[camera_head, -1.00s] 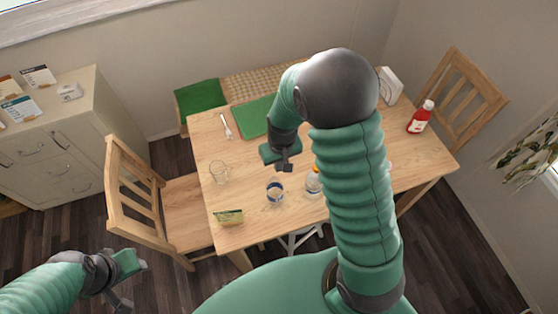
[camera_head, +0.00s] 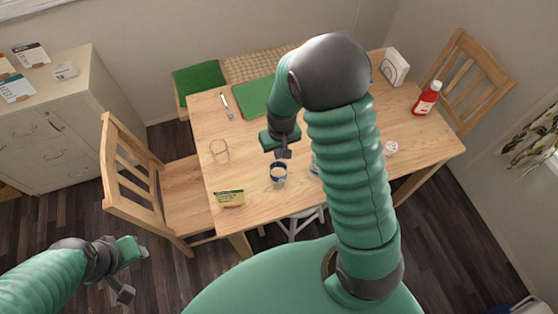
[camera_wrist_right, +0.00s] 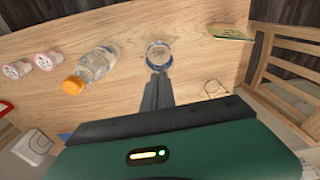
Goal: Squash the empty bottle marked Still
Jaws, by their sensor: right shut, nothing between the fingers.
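A short clear container (camera_head: 278,175) with a dark blue band stands on the table; in the right wrist view (camera_wrist_right: 158,54) it is just beyond my fingertips. A clear bottle (camera_wrist_right: 98,62) with an orange cap is beside it in that view; my right arm hides nearly all of it in the head view. I cannot read a Still marking on either. My right gripper (camera_head: 284,152) is shut and empty, close to the short container; whether it touches is unclear. My left gripper (camera_head: 134,272) is open and empty, left of and below the table.
The wooden table (camera_head: 225,135) also holds an empty glass (camera_head: 219,150), a yellow-green packet (camera_head: 230,198), a fork (camera_head: 227,105), a green mat (camera_head: 256,98), a red bottle (camera_head: 427,99) and a napkin holder (camera_head: 394,68). Two small pots (camera_wrist_right: 30,64) are beyond the capped bottle.

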